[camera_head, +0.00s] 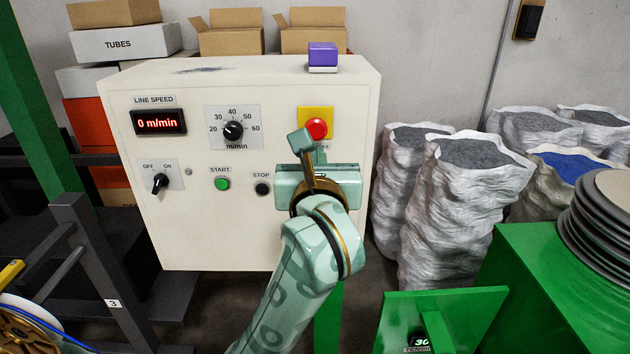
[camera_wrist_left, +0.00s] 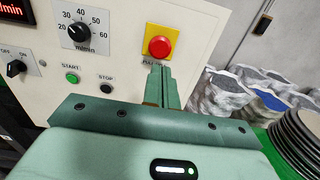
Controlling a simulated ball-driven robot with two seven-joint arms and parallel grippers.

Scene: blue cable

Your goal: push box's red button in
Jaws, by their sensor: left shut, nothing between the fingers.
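The box (camera_head: 240,240) is a cream control cabinet with a red mushroom button (camera_head: 316,127) on a yellow plate (camera_head: 315,111) at its upper right. The red button also shows in the wrist view (camera_wrist_left: 160,47), standing out from the plate. My left gripper (camera_head: 320,152) is pale green, shut and empty. Its fingertips lie just below the button in both views; in the wrist view the closed fingers (camera_wrist_left: 161,72) point at the panel under it and partly cover the label there. I cannot tell whether they touch the panel. My right gripper is not in view.
A green START button (camera_head: 222,184), a black STOP button (camera_head: 262,189), a speed knob (camera_head: 233,130) and an OFF/ON switch (camera_head: 160,183) share the panel. The display (camera_head: 158,122) reads 0 m/min. Filled sacks (camera_head: 455,215) and a green machine (camera_head: 540,290) stand at right.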

